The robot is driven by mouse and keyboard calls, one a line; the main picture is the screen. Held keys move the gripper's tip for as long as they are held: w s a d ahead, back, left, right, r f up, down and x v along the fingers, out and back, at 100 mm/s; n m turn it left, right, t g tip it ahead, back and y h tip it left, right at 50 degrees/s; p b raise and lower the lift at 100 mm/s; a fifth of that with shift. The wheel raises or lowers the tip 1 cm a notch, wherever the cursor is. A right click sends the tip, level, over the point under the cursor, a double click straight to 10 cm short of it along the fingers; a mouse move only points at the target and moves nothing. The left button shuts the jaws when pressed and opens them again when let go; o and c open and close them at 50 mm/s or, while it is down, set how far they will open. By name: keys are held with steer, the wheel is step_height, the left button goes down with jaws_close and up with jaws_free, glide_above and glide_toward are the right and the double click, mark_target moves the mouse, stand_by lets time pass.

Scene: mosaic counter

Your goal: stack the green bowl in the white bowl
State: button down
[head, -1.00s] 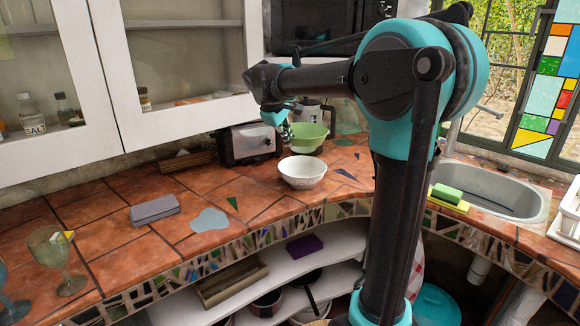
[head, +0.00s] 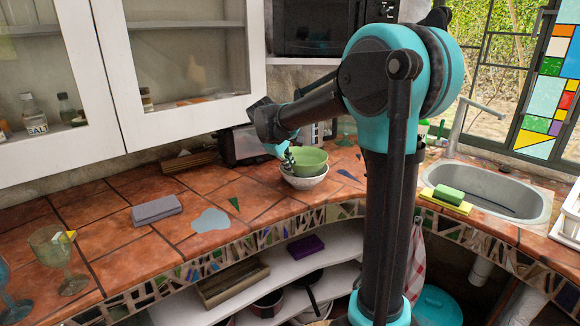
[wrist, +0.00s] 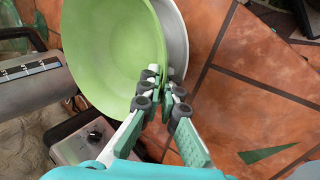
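The green bowl (head: 311,158) is upright, directly over the white bowl (head: 304,183), its lower part hidden inside the white rim. I cannot tell whether it rests on the white bowl's inside. In the wrist view the green bowl (wrist: 110,50) covers most of the white bowl (wrist: 174,35), whose edge shows along its right side. My gripper (wrist: 163,85) is shut on the green bowl's near rim, one finger on each side of the wall. In the head view my gripper (head: 288,160) is small, at the green bowl's left edge.
A toaster (head: 240,146) stands behind the bowls to the left. A grey block (head: 156,209) and a glass goblet (head: 57,258) are further left on the tiled counter (head: 115,240). The sink (head: 495,192), with a green and yellow sponge (head: 447,198) beside it, is right.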

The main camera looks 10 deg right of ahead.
steer(key=shift+f, duration=0.6)
steer(key=c, duration=2)
jaws_free()
steer(key=shift+r, duration=0.1)
steer(key=shift+r, duration=0.25)
steer(key=v, duration=1.2)
steer(key=s+d+f+m+y, duration=0.2)
steer(key=s+d+f+m, duration=0.2)
steer(key=s+f, duration=0.9)
steer(key=s+d+f+m+y, duration=0.2)
steer(key=s+d+f+m, duration=0.3)
steer(key=s+d+f, duration=0.3)
steer(key=s+f, duration=0.4)
steer(key=f, duration=0.2)
steer(key=shift+s+d+f, duration=0.35)
steer(key=shift+d, duration=0.05)
